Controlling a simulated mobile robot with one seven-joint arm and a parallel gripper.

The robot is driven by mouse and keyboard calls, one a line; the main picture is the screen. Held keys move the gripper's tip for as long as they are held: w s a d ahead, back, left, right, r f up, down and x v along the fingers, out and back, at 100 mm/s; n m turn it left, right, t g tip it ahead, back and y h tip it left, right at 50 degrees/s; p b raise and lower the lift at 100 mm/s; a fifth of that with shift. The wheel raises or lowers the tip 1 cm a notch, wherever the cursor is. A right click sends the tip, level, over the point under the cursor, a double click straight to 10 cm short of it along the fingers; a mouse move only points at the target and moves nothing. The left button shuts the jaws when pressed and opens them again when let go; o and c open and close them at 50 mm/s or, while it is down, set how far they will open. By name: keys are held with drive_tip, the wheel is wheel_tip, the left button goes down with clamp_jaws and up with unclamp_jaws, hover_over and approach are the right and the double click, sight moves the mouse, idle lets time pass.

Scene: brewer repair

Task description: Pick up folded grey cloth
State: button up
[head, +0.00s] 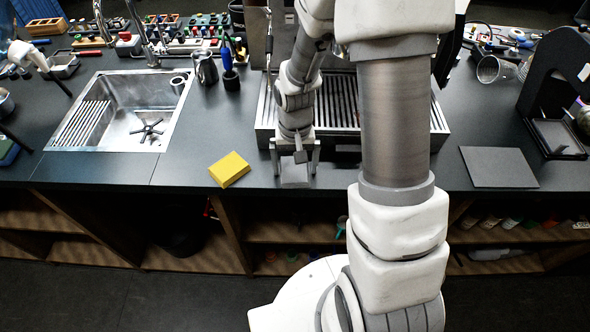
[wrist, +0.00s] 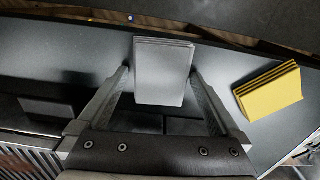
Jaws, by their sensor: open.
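The folded grey cloth (head: 294,180) lies on the dark counter near its front edge, below my gripper (head: 296,168). In the wrist view the grey cloth (wrist: 163,65) shows its layered folds at the far edge and sits between the two fingers of my gripper (wrist: 160,74). The fingers are open, one on each side of the cloth, with only narrow gaps beside it. I cannot tell whether the fingertips reach down to the counter. My wrist hides part of the cloth in the head view.
A folded yellow cloth (head: 229,169) lies left of my gripper; it also shows in the wrist view (wrist: 270,92). A slatted metal tray (head: 345,105) stands just behind. A sink (head: 128,112) is at left. A flat dark panel (head: 498,167) lies at right.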

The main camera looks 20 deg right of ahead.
sight(295, 169)
drive_tip(key=c, duration=1.1)
drive_tip(key=shift+r, duration=0.45)
wheel_tip(295, 169, up, 4)
drive_tip(key=shift+f, duration=0.15)
drive_tip(key=s+d+r, duration=0.6)
drive_tip(key=s+d, duration=0.2)
drive_tip(key=shift+s+r, duration=0.2)
drive_tip(key=shift+r, duration=0.05)
drive_tip(key=shift+d, duration=0.1)
